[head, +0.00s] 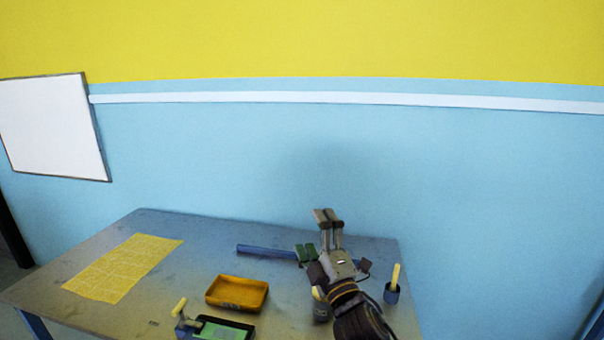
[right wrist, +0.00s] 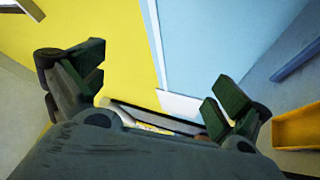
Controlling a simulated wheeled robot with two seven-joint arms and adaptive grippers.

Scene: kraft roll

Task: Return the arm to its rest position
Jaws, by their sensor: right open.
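My right gripper (head: 327,218) is over the right part of the table in the head view, its fingers pointing up and away toward the blue wall. In the right wrist view its two fingers (right wrist: 150,95) with green pads stand wide apart with nothing between them. My left gripper does not show in either view.
The grey table (head: 190,260) bears a yellow gridded sheet (head: 122,267), an orange tray (head: 237,293), a green-and-black tray (head: 222,330), a blue bar (head: 266,252) and a dark cup (head: 391,293) with a yellow stick. A whiteboard (head: 52,125) hangs at left.

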